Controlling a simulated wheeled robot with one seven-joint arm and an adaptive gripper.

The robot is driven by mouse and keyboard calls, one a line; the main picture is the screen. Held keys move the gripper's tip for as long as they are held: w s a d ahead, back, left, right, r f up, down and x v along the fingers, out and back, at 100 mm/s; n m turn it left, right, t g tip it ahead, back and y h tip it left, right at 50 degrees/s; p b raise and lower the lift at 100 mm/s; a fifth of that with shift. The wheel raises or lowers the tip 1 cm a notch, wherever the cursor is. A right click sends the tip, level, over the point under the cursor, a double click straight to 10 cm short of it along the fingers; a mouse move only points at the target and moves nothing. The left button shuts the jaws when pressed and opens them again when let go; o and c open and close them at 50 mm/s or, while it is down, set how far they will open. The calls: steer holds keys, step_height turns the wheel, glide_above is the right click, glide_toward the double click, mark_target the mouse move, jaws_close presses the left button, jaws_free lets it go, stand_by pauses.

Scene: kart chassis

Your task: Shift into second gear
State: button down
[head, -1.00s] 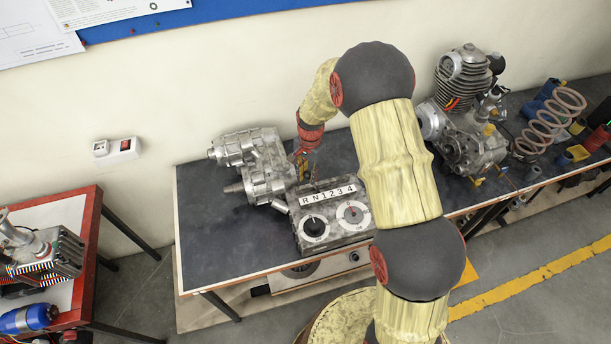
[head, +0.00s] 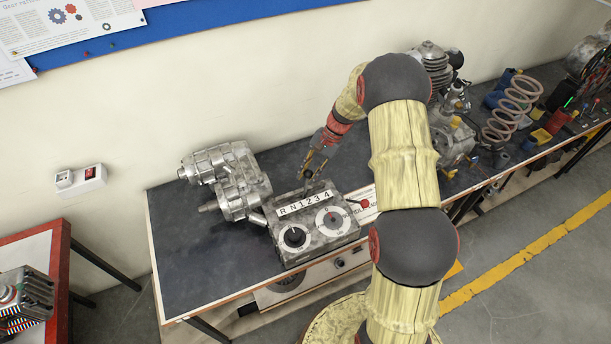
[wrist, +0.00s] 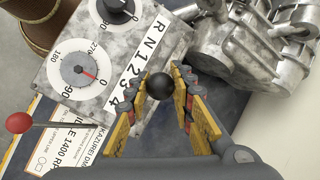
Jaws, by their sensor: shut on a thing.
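The grey gearbox control box (head: 345,239) stands on the bench, with a strip (head: 305,203) reading R N 1 2 3 4 and two dials on top. In the wrist view, the black ball knob (wrist: 160,86) of the shift lever sits between the fingers of my gripper (wrist: 160,98). My gripper (head: 309,177) reaches down behind the strip in the head view and is shut on the knob. The knob looks nearest the higher numbers in the wrist view, but I cannot tell the exact gear. The lever's shaft is mostly hidden.
A metal gear housing (head: 232,185) lies left of the box. A lever with a red knob (head: 365,203) sticks out at the box's right side, near a printed card (wrist: 75,145). An engine (head: 440,140) and a coil spring (head: 515,105) stand farther right.

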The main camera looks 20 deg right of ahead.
steer(key=c, duration=1.6)
jaws_free()
steer(key=shift+o, duration=0.5)
steer(key=v, duration=1.2)
